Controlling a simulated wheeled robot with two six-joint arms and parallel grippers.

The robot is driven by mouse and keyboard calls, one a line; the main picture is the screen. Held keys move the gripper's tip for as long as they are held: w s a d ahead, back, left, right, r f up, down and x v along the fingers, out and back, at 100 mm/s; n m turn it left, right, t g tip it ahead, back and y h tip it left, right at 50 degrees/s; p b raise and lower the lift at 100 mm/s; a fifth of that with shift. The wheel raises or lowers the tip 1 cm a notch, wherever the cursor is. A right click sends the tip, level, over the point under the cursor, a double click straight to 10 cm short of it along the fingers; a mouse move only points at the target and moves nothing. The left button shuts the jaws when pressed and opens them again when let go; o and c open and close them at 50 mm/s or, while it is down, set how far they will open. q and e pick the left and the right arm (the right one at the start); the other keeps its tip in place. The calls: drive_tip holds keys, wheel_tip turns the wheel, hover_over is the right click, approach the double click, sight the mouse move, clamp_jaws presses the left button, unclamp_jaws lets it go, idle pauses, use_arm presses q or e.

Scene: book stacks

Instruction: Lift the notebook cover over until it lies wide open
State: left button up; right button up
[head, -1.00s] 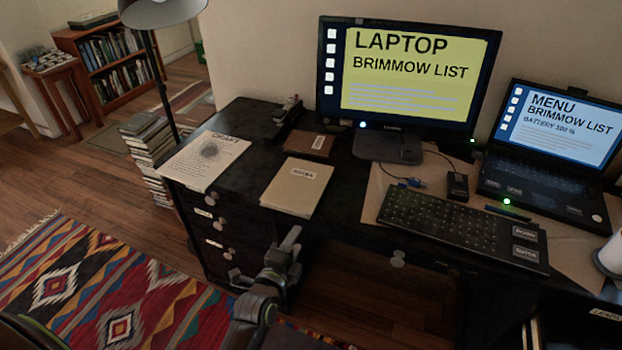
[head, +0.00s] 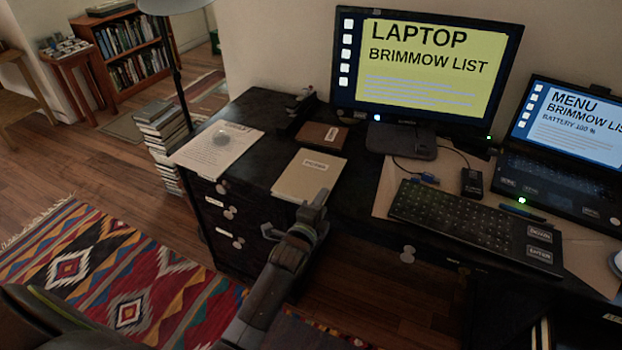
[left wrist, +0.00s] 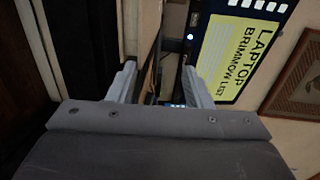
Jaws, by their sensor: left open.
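The notebook (head: 309,174) lies shut on the dark desk, its tan cover up with a small label near the far edge. My left gripper (head: 312,208) is at the notebook's near edge, in front of the desk, and hides a little of the near right corner in the head view. Its two fingers stand apart in the left wrist view (left wrist: 162,85), with a thin tan-brown edge between them, perhaps the notebook's. I cannot tell whether the fingers touch it. My right gripper is not in view.
A printed sheet (head: 217,150) lies left of the notebook, and a brown labelled box or book (head: 321,135) behind it. A keyboard (head: 470,222), monitor (head: 425,65) and laptop (head: 570,140) stand to the right. Drawer knobs (head: 222,189) stick out below the desktop.

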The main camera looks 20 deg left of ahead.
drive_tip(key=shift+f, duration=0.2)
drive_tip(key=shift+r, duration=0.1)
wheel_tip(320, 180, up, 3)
drive_tip(key=p, duration=0.2)
drive_tip(key=shift+p, duration=0.4)
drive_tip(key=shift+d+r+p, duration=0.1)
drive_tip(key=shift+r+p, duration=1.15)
drive_tip(key=shift+p, duration=0.15)
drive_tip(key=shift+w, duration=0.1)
